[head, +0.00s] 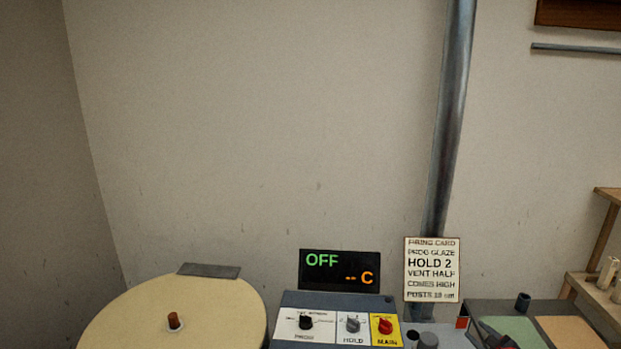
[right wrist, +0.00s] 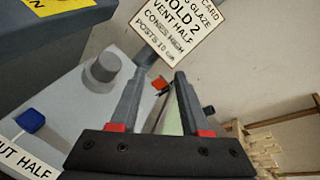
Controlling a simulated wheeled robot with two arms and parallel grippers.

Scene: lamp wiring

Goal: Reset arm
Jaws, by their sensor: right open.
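My right gripper (head: 495,335) shows at the bottom edge of the head view, right of the control panel. In the right wrist view its two fingers (right wrist: 159,75) are spread apart with nothing between them. A grey surface with a round grey knob (right wrist: 102,68) lies left of the fingers, and a blue knob (right wrist: 31,120) sits farther left by a label reading HALF. The firing card (head: 432,269) stands upright behind; it also shows beyond the fingertips in the right wrist view (right wrist: 180,30). My left gripper is not in view.
The control panel has black PROG (head: 306,322), grey HOLD (head: 353,325) and red MAIN (head: 385,326) knobs. Its display (head: 339,270) reads OFF and -- C. A round cream lid (head: 215,312) is at left. A metal pipe (head: 450,120) rises behind the card. Wooden shelves (head: 604,285) stand right.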

